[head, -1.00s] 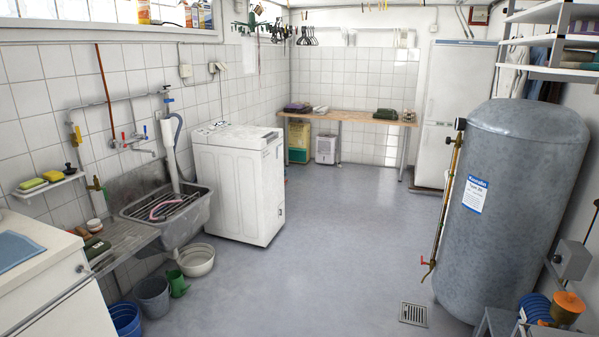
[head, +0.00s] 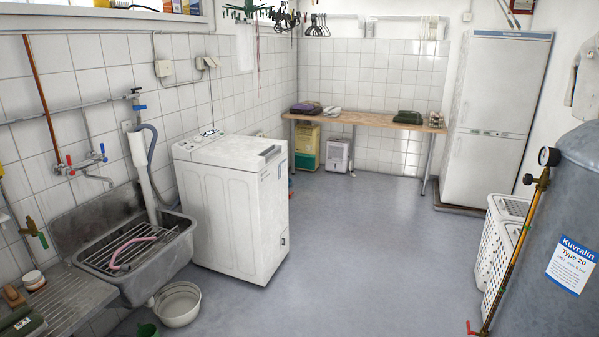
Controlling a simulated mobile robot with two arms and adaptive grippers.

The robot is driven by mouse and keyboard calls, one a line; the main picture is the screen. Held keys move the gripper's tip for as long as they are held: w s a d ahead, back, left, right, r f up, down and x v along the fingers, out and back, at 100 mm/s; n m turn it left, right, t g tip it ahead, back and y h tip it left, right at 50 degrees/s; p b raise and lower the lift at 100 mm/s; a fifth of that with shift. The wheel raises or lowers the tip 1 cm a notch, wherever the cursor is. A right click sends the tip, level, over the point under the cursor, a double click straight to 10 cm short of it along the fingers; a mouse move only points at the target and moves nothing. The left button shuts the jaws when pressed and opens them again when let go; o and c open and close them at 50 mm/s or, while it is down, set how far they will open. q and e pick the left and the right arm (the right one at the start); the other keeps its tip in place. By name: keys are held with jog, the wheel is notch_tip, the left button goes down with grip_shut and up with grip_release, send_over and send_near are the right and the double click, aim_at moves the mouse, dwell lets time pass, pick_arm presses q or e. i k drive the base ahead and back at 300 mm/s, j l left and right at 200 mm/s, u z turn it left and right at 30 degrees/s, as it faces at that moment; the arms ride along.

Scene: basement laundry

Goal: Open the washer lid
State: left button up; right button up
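The white top-loading washer (head: 232,205) stands against the tiled left wall, to the right of the metal sink. Its lid (head: 232,151) lies flat on top and looks closed. A control panel with small dark marks sits at the back left of the top. A grey recess shows at the top's right front edge. Neither of my grippers is in view, so their state cannot be seen.
The sink (head: 72,228) and a white basin (head: 178,304) on the floor are left of the washer. The grey tank (head: 575,225) and white laundry baskets (head: 492,240) stand at the right. The floor (head: 370,260) between is clear. A wooden table (head: 365,119) is at the back.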

aim_at(249, 153)
jog(key=i, duration=1.8)
jog(key=i+z, duration=0.15)
jog(key=i, duration=0.4)
jog(key=i+j+z, duration=0.1)
jog(key=i, duration=0.4)
jog(key=i+j+z, duration=0.15)
jog(key=i, duration=0.4)
jog(key=j+z, duration=0.1)
